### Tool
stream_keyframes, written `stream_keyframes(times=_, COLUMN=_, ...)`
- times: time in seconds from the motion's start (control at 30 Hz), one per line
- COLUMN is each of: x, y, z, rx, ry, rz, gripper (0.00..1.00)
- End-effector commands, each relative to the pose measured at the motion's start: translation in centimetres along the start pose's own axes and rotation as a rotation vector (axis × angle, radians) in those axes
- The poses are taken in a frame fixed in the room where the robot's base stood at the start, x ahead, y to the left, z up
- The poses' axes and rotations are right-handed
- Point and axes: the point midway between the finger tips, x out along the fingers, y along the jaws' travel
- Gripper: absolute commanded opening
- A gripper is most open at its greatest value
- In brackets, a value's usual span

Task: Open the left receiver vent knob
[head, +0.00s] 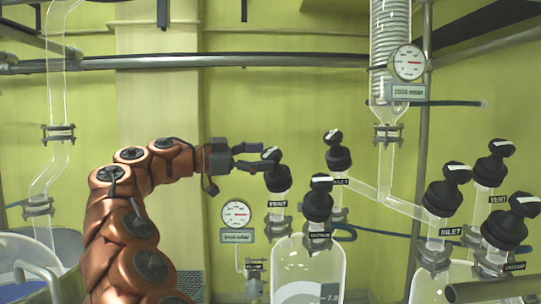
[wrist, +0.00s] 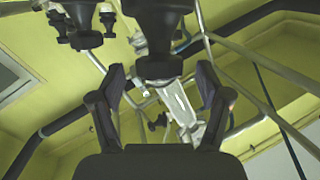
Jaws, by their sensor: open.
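The left receiver vent knob (head: 277,178) is a black knob with a ribbed collar and a small top handle. It stands upright on a glass neck above a VENT label (head: 277,204). My gripper (head: 258,157) reaches in from the left at the height of the handle, its fingertips close to it. I cannot tell whether they touch. The left receiver (head: 305,268) is a clear glass vessel.
A vacuum knob (head: 318,200) stands close to the right, with an inlet knob (head: 338,157) behind it. Further right are several similar knobs, including a second inlet knob (head: 446,195). A round gauge (head: 236,214) hangs below my gripper. A horizontal pipe (head: 150,62) runs above.

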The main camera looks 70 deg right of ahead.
Motion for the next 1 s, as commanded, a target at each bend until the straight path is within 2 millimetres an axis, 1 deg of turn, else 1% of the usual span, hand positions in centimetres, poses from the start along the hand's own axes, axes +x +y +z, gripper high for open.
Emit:
stream_keyframes(times=0.1, x=1.2, y=0.0, z=-0.3, rx=0.002, ry=0.002, rz=0.002, gripper=0.76)
stream_keyframes(times=0.3, x=2.4, y=0.0, z=-0.1, rx=0.0, ry=0.001, rz=-0.001, gripper=0.76)
stream_keyframes(times=0.63, x=2.6, y=0.0, z=-0.1, rx=0.001, ry=0.0, rz=-0.001, gripper=0.76)
stream_keyframes(times=1.0, x=2.6, y=0.0, z=-0.1, rx=0.001, ry=0.0, rz=-0.001, gripper=0.38)
